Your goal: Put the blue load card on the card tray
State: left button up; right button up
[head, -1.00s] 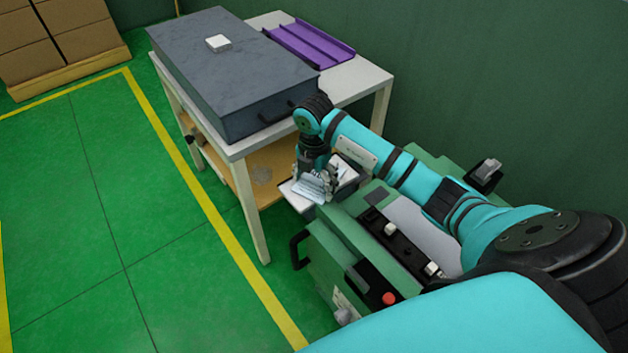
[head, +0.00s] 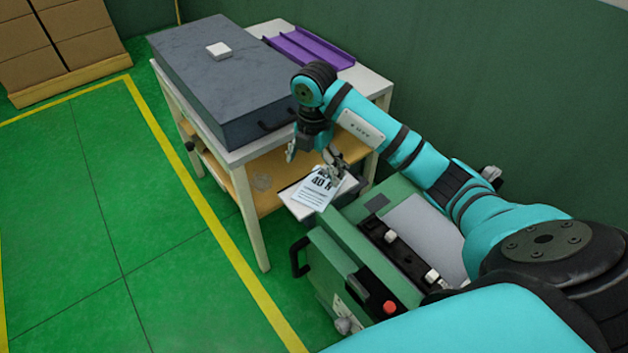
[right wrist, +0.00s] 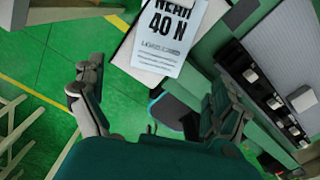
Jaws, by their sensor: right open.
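The load card (head: 318,187), pale bluish white with large dark print reading "40 N", lies printed side up on the small light tray (head: 297,208) beside the green machine. The card also shows in the right wrist view (right wrist: 172,45), on the tray (right wrist: 124,54), with its lower end near the tray's edge. My right gripper (head: 316,164) is open and empty just above the card's far end. In the right wrist view its fingers (right wrist: 157,108) stand wide apart with the card beyond them. My left gripper is not in view.
The green machine (head: 345,245) with a red button (head: 389,307) stands right beside the tray. Behind is a white table (head: 345,85) with a dark grey case (head: 225,85) and a purple channelled tray (head: 305,48). Green floor at left is clear.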

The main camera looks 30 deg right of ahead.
jog(key=shift+r, duration=1.8)
